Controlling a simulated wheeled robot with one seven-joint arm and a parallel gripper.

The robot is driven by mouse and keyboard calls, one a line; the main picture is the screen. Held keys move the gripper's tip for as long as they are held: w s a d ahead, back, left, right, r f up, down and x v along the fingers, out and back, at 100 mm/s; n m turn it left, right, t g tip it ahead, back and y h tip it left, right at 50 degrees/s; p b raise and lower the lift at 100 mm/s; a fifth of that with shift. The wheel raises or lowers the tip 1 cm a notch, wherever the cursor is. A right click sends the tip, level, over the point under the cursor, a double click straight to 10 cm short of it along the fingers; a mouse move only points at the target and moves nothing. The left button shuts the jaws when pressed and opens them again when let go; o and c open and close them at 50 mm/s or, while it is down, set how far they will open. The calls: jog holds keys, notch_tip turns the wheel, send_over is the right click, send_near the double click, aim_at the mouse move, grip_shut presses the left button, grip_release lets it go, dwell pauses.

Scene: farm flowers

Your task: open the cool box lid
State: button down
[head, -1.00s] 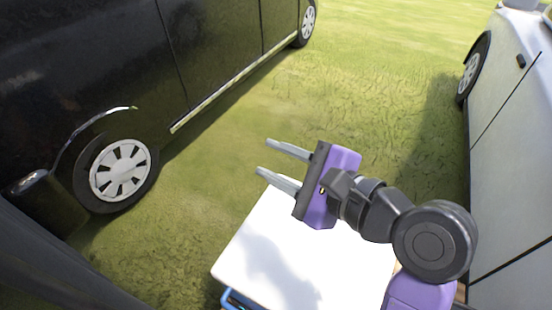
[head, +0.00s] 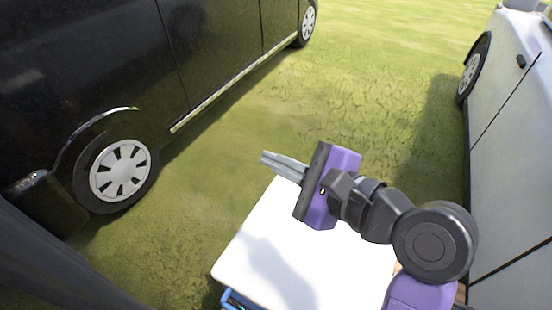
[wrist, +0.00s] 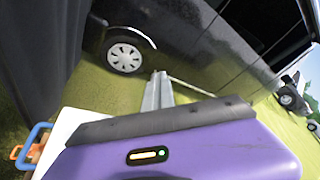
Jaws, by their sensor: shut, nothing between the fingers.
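The cool box shows as a flat white lid (head: 270,245) with a blue body edge (head: 236,299) at its front left. The lid lies flat and looks closed. My gripper (head: 264,157) is above the lid's far edge, its fingers together and empty, pointing left toward the black van. In the wrist view the shut fingers (wrist: 158,88) point away from the lid (wrist: 72,125). A blue handle with an orange part (wrist: 32,148) shows at the left there. My arm hides the right part of the lid.
A black van (head: 120,90) stands on the left and a white vehicle (head: 515,130) on the right. Open grass (head: 340,90) lies between them beyond the box.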

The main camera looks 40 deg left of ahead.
dwell(0.7)
jog(key=c, duration=1.5)
grip_release()
jog(key=shift+o, duration=0.2)
jog(key=v, duration=0.7)
jog(key=shift+d+p, duration=0.4)
jog(key=shift+r, duration=0.1)
